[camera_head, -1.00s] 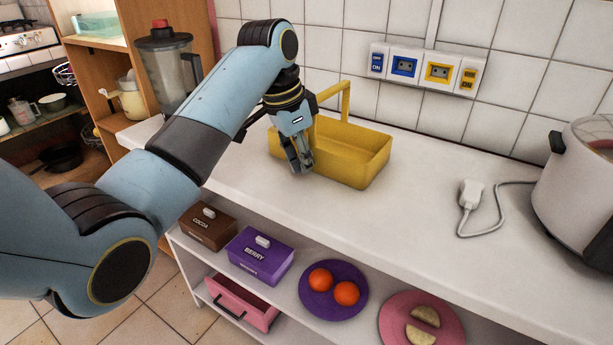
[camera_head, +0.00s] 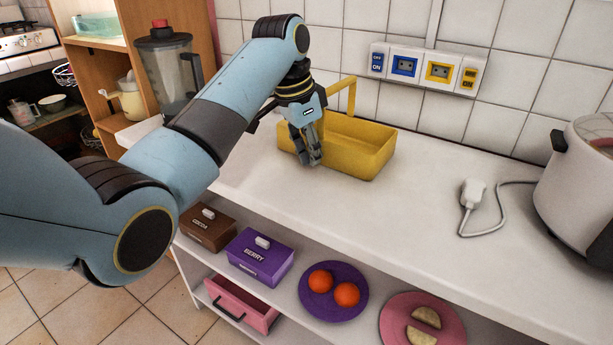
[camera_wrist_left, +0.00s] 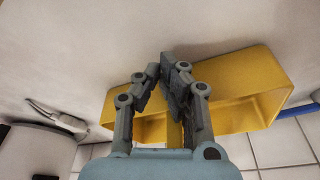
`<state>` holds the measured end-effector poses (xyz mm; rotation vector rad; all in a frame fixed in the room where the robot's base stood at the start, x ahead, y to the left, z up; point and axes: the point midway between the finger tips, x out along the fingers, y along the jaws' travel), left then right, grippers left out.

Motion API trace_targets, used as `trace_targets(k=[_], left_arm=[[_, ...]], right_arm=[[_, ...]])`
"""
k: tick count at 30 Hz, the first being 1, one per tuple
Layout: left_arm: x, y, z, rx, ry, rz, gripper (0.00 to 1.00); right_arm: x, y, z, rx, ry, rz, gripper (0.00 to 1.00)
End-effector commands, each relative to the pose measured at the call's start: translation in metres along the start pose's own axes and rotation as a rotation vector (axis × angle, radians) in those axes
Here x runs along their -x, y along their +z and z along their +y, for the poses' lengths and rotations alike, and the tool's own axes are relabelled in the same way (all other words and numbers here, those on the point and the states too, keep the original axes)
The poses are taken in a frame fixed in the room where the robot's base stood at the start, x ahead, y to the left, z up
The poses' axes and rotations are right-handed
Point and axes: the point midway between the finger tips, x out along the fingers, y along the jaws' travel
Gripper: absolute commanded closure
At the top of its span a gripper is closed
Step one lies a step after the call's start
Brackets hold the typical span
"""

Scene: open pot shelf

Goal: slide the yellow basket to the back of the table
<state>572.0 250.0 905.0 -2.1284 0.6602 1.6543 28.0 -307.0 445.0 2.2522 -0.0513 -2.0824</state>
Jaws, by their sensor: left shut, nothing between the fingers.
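The yellow basket (camera_head: 362,150) stands upright on the white table (camera_head: 400,215), close to the tiled wall, with its handle raised. My left gripper (camera_head: 314,163) is at the basket's front left side, pointing down, shut and empty. Its fingers cover part of the basket's front wall; I cannot tell whether they touch it. In the left wrist view the basket (camera_wrist_left: 235,92) spreads behind the fingers of my left gripper (camera_wrist_left: 165,72), partly hidden by them. My right gripper is not in view.
A white plug with a cord (camera_head: 471,195) lies to the right, by a large pot (camera_head: 585,190). A blender (camera_head: 168,70) stands at the back left. The shelf below holds a brown box (camera_head: 208,228), a purple box (camera_head: 260,256) and plates. The table front is clear.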

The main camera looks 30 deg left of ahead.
Motion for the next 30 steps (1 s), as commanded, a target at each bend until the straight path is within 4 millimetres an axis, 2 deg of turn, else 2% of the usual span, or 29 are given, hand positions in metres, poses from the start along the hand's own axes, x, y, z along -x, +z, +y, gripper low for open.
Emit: trace_targets(k=[9,24,30], left_arm=[[-0.001,-0.001,-0.001,0.000,0.000,0.000,1.00],[-0.006,-0.023,-0.013,0.000,0.000,0.001,1.00],[-0.007,-0.025,-0.015,0.000,0.000,0.000,1.00]], right_arm=[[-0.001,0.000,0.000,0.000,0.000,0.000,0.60],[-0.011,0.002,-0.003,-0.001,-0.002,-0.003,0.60],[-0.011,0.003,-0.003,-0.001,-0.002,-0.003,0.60]])
